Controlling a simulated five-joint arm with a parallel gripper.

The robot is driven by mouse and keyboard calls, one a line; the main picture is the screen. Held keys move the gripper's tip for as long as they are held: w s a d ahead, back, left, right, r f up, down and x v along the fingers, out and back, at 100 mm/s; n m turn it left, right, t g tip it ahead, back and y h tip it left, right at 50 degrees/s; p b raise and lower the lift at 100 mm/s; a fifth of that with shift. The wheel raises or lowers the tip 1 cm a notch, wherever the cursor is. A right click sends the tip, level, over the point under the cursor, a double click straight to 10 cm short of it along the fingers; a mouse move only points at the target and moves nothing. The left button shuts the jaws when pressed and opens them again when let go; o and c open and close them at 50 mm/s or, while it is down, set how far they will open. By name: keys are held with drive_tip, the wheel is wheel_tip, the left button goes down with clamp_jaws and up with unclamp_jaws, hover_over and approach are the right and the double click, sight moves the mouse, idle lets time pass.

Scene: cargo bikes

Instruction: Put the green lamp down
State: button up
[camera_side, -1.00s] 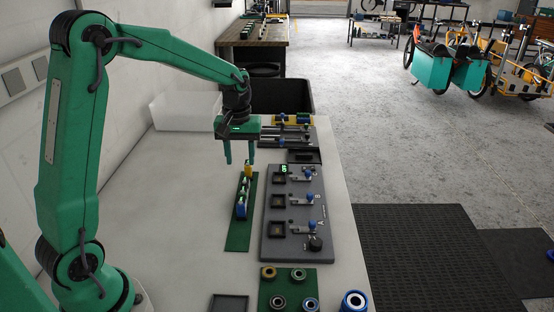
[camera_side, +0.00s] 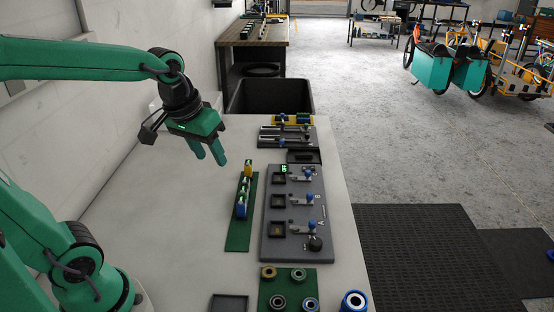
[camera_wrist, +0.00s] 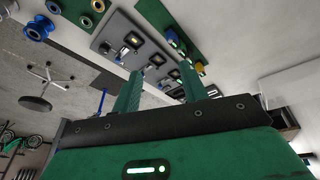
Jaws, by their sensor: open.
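A narrow green strip (camera_side: 237,240) lies on the table and holds a row of small upright pieces. My gripper (camera_side: 210,160) is open and empty, raised to the left of the strip and tilted. In the wrist view, its two green fingers (camera_wrist: 160,70) are apart with nothing held between them.
A grey board (camera_side: 288,248) with square sockets, blue-knobbed levers and a lit green display (camera_side: 284,169) lies right of the strip. A near green plate (camera_side: 289,287) holds several rings. A black bin (camera_side: 270,95) stands behind the table. The table left of the strip is clear.

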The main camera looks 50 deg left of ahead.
drive_tip(key=s+d+m+t, duration=0.2)
drive_tip(key=s+m, duration=0.1)
drive_tip(key=s, duration=0.4)
drive_tip(key=shift+s+d, duration=0.2)
drive_tip(key=shift+s, duration=0.05)
drive_tip(key=shift+f, duration=0.1)
idle(0.9)
